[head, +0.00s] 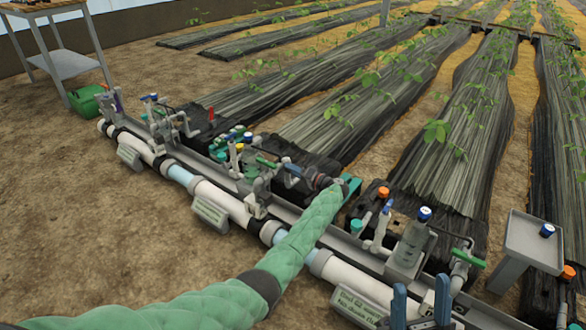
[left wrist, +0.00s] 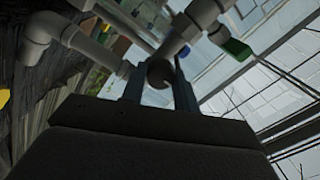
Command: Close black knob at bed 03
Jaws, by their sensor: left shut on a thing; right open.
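My left arm in its green sleeve reaches over the white pipe to a valve assembly at the middle of the head view. My left gripper (head: 288,168) points away to the left there, with the knob hardly visible between its fingers. In the left wrist view, the two blue-grey fingers of this gripper (left wrist: 160,88) are shut on a dark round knob (left wrist: 159,73) on grey pipework. My right gripper (head: 420,304) is at the bottom of the head view, open and empty, its blue fingers pointing up. The bed numbers on the signs are too small to read surely.
A green-handled valve (head: 468,258) and a bottle with a blue cap (head: 412,240) stand on the skid at the right. Label plates (head: 210,212) hang on the near side of the white pipe (head: 222,196). A grey stand (head: 532,238) is at the far right. Bare soil lies at the left.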

